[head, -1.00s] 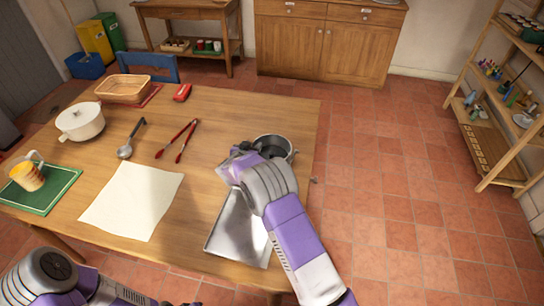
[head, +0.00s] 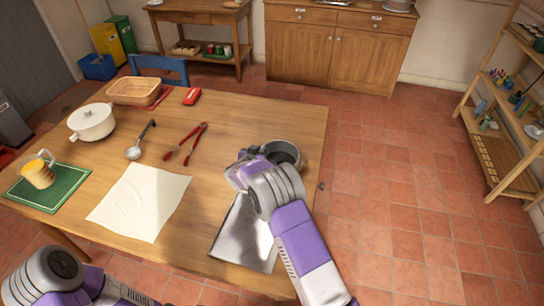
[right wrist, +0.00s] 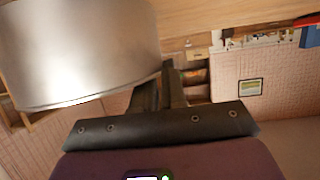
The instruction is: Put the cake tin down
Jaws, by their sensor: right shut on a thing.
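The cake tin (head: 287,154), a dark grey round tin with an open top, is near the right edge of the wooden table (head: 225,120). My right gripper (head: 255,160) is shut on its near left side. In the right wrist view the tin's metal wall (right wrist: 80,50) fills the upper left, beside the dark fingers (right wrist: 162,85). The tin looks upright; its base is hidden, so I cannot tell whether it touches the table. My left forearm shows at the lower left, with its gripper out of view.
A grey metal sheet (head: 235,240) lies under my right arm. The table behind the tin is clear.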

